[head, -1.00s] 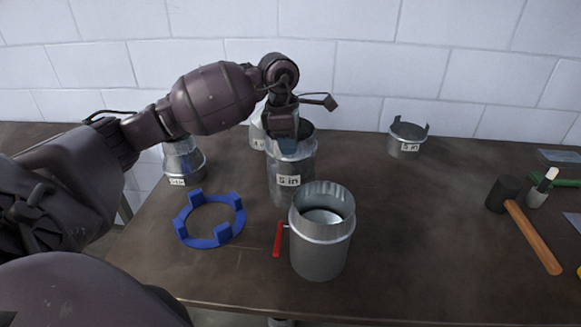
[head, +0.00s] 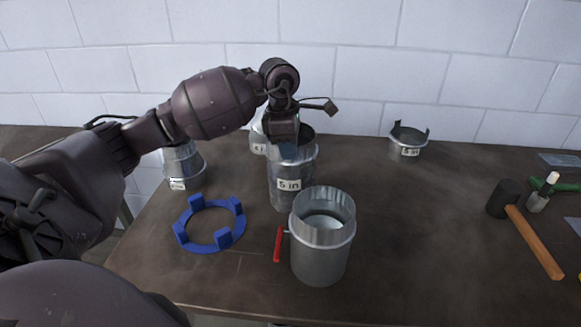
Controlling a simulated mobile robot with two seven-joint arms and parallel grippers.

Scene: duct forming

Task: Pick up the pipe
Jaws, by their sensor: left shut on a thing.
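A grey metal pipe (head: 290,188) labelled "5 in" stands upright near the middle of the table. My left gripper (head: 284,150) comes down on the pipe's upper rim and is shut on it. The arm and hand hide part of the rim and the fingertips. A second, wider metal duct (head: 321,255) with a red handle (head: 278,245) stands in front of the pipe, close to it. My right gripper is not in view.
A blue ring with raised tabs (head: 206,246) lies left of the pipe. Metal fittings stand at the back left (head: 184,163) and at the back right (head: 408,143). A mallet (head: 534,240) lies at right. The table (head: 430,230) between is clear.

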